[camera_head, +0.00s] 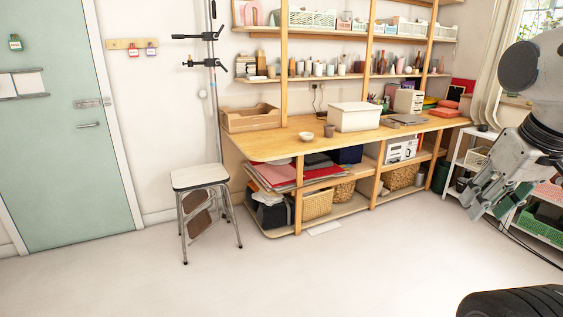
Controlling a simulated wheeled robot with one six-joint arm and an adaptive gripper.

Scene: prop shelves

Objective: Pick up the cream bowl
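The cream bowl (306,136) is small and sits upright on the wooden worktop (275,146), near its front edge and left of the middle. A small brownish cup (329,131) stands just to its right. My gripper (470,206) hangs at the right side of the view, pointing down and left, far from the bowl and nearer to the camera. Its fingers look spread apart with nothing between them.
A white lidded box (354,117) stands right behind the bowl and cup. A wooden crate (250,118) is at the worktop's left end. A stool (200,180) stands on the floor at left. A white rack (468,150) is at right. The floor (330,270) in front is clear.

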